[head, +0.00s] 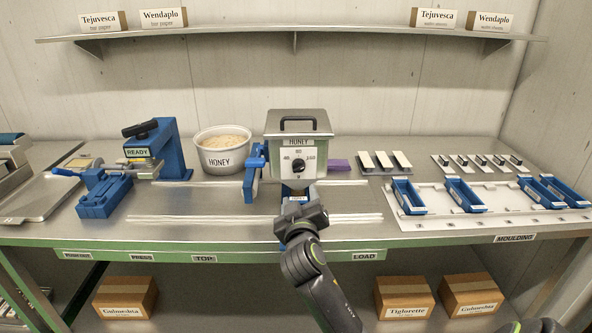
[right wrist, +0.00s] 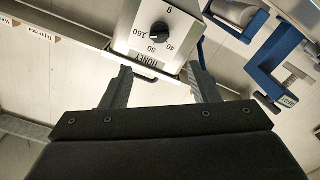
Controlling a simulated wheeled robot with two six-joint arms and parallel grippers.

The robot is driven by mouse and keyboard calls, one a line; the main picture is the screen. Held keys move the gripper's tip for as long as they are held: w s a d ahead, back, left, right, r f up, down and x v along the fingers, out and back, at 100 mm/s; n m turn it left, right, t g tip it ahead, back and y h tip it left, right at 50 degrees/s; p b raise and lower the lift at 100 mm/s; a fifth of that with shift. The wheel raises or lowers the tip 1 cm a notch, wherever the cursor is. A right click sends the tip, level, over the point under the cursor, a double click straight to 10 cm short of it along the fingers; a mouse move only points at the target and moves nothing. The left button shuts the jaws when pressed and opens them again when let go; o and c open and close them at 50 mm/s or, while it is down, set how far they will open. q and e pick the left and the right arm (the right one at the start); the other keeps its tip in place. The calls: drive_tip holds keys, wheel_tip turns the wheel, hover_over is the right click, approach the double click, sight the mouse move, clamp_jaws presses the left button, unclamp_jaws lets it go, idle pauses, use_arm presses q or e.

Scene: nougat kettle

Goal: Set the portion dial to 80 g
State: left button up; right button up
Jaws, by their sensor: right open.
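The portion dial is a round black knob (head: 298,165) on the front of the grey HONEY dispenser (head: 316,160). It also shows in the right wrist view (right wrist: 159,31), where the picture is roughly upside down. In the head view 40 is printed left of the knob, 80 above it and 160 right of it. I cannot tell exactly where its pointer stands. My right gripper (head: 297,203) is in front of and below the dial; in the right wrist view its two fingers (right wrist: 162,85) are apart with nothing between them.
A blue lever (head: 253,172) stands at the dispenser's left, beside the white HONEY tub (head: 222,150). A blue press (head: 158,148) stands further left. Blue moulds (head: 465,195) lie on a white board at right. White rails (head: 255,219) run along the bench front.

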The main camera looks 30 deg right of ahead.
sight(298, 170)
drive_tip(key=p+x, duration=0.2)
drive_tip(key=x, duration=1.1)
drive_tip(key=shift+w+d, duration=0.1)
drive_tip(key=shift+d, duration=0.1)
drive_tip(key=shift+c, duration=0.4)
drive_tip(key=c, duration=0.9)
drive_tip(key=shift+n, duration=0.3)
drive_tip(key=n+p, duration=0.2)
drive_tip(key=n, duration=0.3)
drive_tip(key=shift+a, duration=0.1)
drive_tip(key=n+p, duration=0.1)
drive_tip(key=n, duration=0.5)
drive_tip(key=shift+f+p, duration=0.1)
drive_tip(key=shift+p, duration=0.3)
